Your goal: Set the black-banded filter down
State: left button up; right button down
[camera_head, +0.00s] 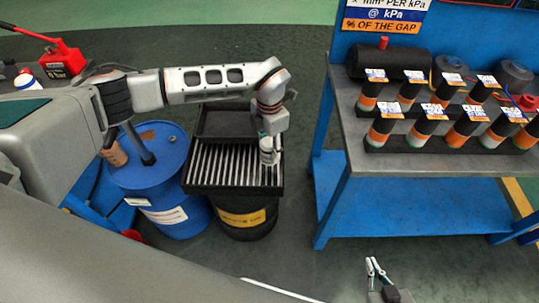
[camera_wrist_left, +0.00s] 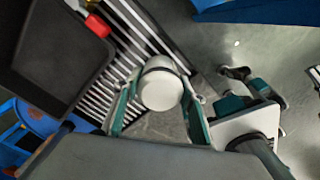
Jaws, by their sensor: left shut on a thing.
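My left gripper (camera_head: 269,140) reaches over the right side of a slatted drain tray (camera_head: 205,186) and is shut on a white filter (camera_head: 268,157). In the left wrist view the white filter (camera_wrist_left: 161,88) sits between the two teal-lined fingers of my left gripper (camera_wrist_left: 158,110), with a dark band near its rim. The filter's lower end is at the slats; I cannot tell if it touches them. My right gripper (camera_head: 373,266) is at the bottom of the head view, empty, with its fingertips apart.
The drain tray tops a black drum (camera_head: 245,226) beside a blue drum (camera_head: 160,175). A black bin (camera_head: 225,122) sits behind the slats. At right, a blue-framed bench (camera_head: 350,165) holds several banded filters in black racks (camera_head: 400,145). Slats left of the filter are clear.

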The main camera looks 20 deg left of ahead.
aim_at(270, 156)
pick_arm(q)
jog(key=shift+f+b, duration=0.35)
jog(key=shift+f, duration=1.95)
jog(key=o, duration=1.6)
